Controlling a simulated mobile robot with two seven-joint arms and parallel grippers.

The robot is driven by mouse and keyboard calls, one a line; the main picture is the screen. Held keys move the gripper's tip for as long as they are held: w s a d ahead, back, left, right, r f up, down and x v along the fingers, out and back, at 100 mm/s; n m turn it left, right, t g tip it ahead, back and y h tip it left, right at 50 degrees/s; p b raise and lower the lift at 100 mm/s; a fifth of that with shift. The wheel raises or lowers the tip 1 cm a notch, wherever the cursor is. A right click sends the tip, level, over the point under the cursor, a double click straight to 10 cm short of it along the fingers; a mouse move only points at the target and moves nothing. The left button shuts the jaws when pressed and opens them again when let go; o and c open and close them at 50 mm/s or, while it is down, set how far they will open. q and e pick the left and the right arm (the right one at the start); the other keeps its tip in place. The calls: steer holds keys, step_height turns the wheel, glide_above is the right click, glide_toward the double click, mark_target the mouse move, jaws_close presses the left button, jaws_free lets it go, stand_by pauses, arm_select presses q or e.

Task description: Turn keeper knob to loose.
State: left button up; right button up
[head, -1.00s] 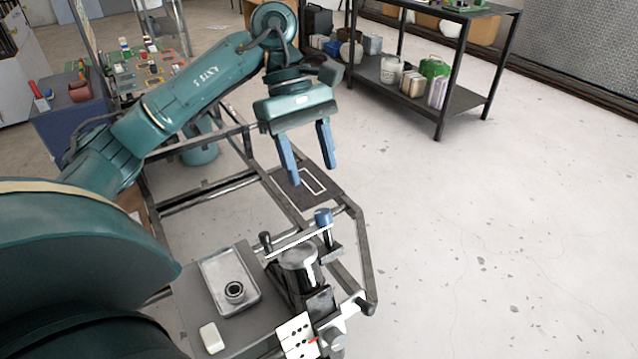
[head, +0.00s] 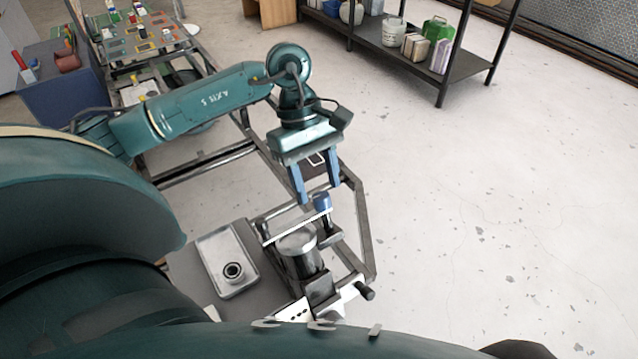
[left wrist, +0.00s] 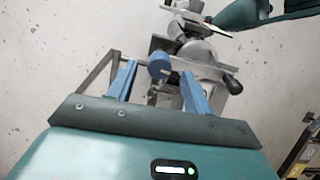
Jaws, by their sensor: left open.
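A blue knob (head: 322,201), which I take to be the keeper knob, stands on the dark clamp fixture (head: 300,262) beside a metal cylinder (head: 297,242). My left gripper (head: 316,193) is open and points down, with its two blue fingers just above and behind the knob in the head view. In the left wrist view the knob (left wrist: 159,66) shows between the open fingertips (left wrist: 158,72). I see no grip on it, and whether a finger touches it I cannot tell. My right gripper does not show clearly in either view.
A metal tray (head: 227,262) with a small dark ring (head: 233,271) lies left of the fixture. A dark handle (head: 366,291) juts out at the front right. Frame rails (head: 362,225) run around the fixture. A shelf (head: 420,75) stands at the back; the floor right is clear.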

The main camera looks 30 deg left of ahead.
arm_select(q)
steer(key=shift+x, duration=1)
steer(key=c, duration=1)
steer(key=shift+o, duration=0.2)
